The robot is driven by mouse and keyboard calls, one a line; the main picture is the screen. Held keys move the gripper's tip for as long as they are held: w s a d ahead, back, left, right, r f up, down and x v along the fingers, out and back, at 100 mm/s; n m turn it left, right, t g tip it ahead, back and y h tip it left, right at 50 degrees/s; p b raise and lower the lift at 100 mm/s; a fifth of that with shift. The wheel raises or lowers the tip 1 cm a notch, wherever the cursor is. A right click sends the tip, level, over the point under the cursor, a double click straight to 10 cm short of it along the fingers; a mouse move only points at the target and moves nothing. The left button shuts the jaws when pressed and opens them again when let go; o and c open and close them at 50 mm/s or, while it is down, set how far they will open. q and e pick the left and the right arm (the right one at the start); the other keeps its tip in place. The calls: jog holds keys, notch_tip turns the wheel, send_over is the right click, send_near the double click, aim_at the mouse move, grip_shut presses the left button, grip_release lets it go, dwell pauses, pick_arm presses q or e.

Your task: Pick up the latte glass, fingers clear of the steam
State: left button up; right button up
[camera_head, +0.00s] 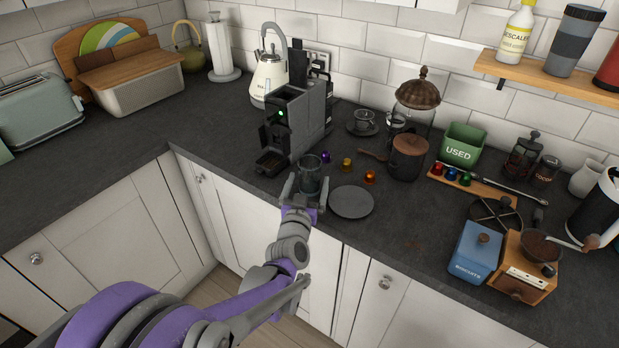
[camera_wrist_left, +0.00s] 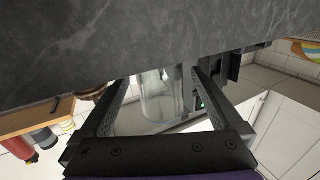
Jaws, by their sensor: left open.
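The latte glass (camera_head: 311,172) is a clear, upright tumbler near the front edge of the worktop, just right of the coffee machine (camera_head: 292,122). My left gripper (camera_head: 305,188) comes in from the front edge with its jaws open. In the left wrist view the glass (camera_wrist_left: 162,98) shows between the two open fingers (camera_wrist_left: 160,82), one on each side. I cannot tell whether either finger touches it. No steam is visible. The right gripper is not in view.
A dark round plate (camera_head: 351,202) lies right of the glass. Purple and gold capsules (camera_head: 347,164) stand behind it.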

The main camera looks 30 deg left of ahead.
pick_arm(q)
jog(key=shift+x, duration=1.2)
jog(key=shift+s, duration=0.1)
grip_shut()
